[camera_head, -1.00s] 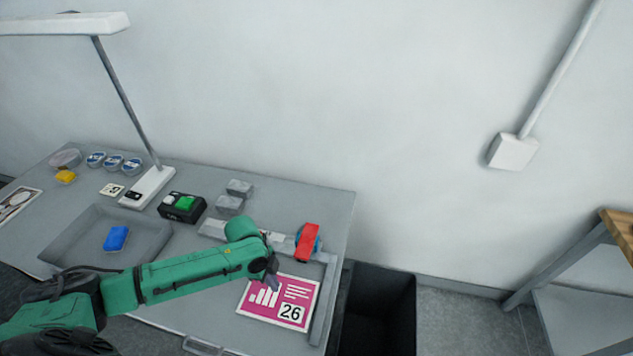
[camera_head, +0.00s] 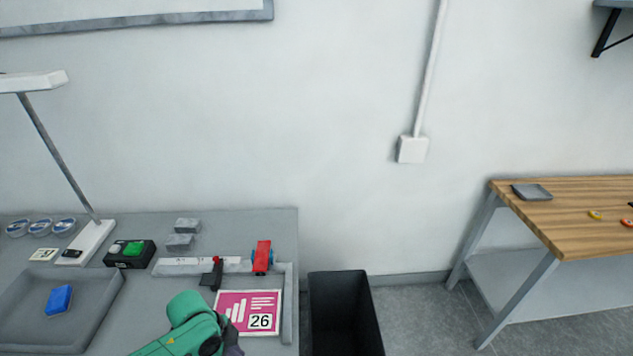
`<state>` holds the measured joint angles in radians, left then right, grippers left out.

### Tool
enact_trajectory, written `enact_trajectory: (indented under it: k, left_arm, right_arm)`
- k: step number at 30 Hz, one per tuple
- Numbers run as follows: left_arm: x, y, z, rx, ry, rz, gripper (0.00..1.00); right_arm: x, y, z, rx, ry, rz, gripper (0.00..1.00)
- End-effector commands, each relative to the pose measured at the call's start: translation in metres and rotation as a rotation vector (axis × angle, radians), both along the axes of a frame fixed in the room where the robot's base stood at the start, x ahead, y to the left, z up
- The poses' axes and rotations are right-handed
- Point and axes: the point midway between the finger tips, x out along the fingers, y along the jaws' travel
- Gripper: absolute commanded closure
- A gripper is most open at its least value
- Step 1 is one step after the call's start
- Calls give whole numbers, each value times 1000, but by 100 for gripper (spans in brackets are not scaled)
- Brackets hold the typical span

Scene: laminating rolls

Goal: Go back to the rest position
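My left arm, green, comes in from the bottom left over the grey table (camera_head: 270,225). My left gripper (camera_head: 232,342) is a dark shape at the end of the arm, at the lower left edge of a pink card marked 26 (camera_head: 249,300). Its fingers are too small and partly hidden to tell whether they are open. My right gripper is out of view.
A red tape dispenser (camera_head: 262,255) and a black-red tool (camera_head: 213,274) stand near the card. A tray (camera_head: 100,310) holds a blue block (camera_head: 59,299). A lamp (camera_head: 90,240) stands left. A black bin (camera_head: 343,310) and wooden table (camera_head: 560,210) are right.

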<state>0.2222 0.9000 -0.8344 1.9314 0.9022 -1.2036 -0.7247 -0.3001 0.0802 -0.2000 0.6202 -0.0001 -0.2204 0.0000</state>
Motion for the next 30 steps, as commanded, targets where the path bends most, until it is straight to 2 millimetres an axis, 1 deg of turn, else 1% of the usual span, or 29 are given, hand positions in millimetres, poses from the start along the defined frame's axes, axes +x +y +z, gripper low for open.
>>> enact_trajectory:
  k: [1,3,5,9,12,14,17,20,23,24,29,30]
  left_arm:
    - [-2,-12,2,-18,-5,12,100]
    - [-4,-28,7,-38,-14,39,100]
    - [-6,-41,12,-57,-25,71,100]
    - [-9,-66,29,-103,-51,193,100]
    - [-11,-73,43,-132,-67,317,100]
    - [-12,-73,51,-147,-73,404,100]
    - [-16,-64,62,-160,-79,567,100]
    - [-23,-45,72,-159,-79,753,100]
    - [-37,-17,79,-138,-74,956,100]
    - [-44,-5,81,-125,-72,1036,100]
    - [-75,40,87,-57,-63,1314,100]
    - [-76,44,75,-45,-59,1337,100]
  right_arm:
    - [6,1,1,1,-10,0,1]
    - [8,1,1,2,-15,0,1]
    - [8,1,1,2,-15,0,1]
    - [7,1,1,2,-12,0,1]
    - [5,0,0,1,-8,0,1]
    - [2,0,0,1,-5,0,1]
    - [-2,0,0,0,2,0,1]
    - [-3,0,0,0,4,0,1]
    - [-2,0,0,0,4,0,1]
    - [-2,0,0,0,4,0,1]
    - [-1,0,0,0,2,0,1]
    - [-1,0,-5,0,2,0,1]
